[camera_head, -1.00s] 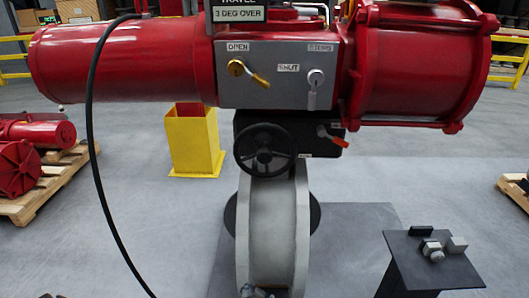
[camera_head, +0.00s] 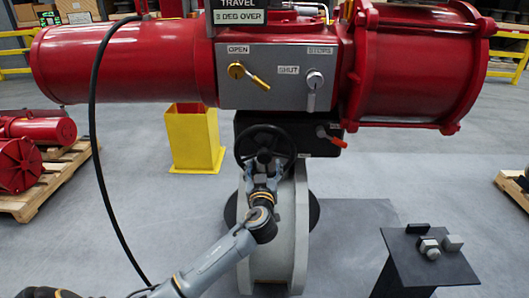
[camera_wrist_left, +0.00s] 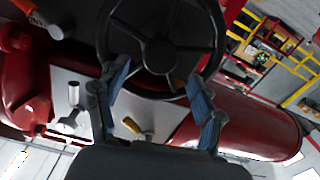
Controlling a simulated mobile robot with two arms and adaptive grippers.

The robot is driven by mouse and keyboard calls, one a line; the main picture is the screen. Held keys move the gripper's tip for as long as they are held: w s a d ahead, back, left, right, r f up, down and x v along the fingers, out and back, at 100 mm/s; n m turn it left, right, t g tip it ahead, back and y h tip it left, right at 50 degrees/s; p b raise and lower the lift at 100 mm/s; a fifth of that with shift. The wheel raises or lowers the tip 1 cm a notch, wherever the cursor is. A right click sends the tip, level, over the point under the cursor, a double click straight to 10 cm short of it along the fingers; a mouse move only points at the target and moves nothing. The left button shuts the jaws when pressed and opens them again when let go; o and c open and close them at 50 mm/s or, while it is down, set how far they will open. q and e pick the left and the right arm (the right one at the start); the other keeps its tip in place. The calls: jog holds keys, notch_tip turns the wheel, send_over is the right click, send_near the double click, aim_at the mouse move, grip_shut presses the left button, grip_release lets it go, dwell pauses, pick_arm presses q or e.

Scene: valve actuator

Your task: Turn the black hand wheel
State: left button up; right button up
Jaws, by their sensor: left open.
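The black hand wheel (camera_head: 265,128) stands upright on the front of the valve body, below the grey control panel. In the left wrist view the spoked wheel (camera_wrist_left: 160,53) fills the top middle, its hub facing me. My left gripper (camera_head: 265,168) is in front of the wheel's lower part, pointing at it. In the left wrist view my left gripper (camera_wrist_left: 158,82) is open, its two blue-padded fingers spread on either side of the wheel's lower portion. I cannot tell whether the fingers touch the rim. The gripper hides part of the lower wheel. My right gripper is not in view.
The grey panel (camera_head: 276,92) with a yellow lever (camera_head: 249,76) and a grey lever (camera_head: 313,88) sits above the wheel. A red-orange handle (camera_head: 331,136) is close on the right. A black cable (camera_head: 92,130) hangs left. A small dark stand (camera_head: 430,262) is at lower right.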

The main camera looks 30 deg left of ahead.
aim_at(264, 158)
pick_arm(q)
jog(key=p+x, duration=0.1)
jog(key=x, duration=0.5)
jog(key=shift+w+a, duration=0.15)
jog(key=shift+w, duration=0.15)
jog(key=shift+c, duration=0.2)
grip_shut()
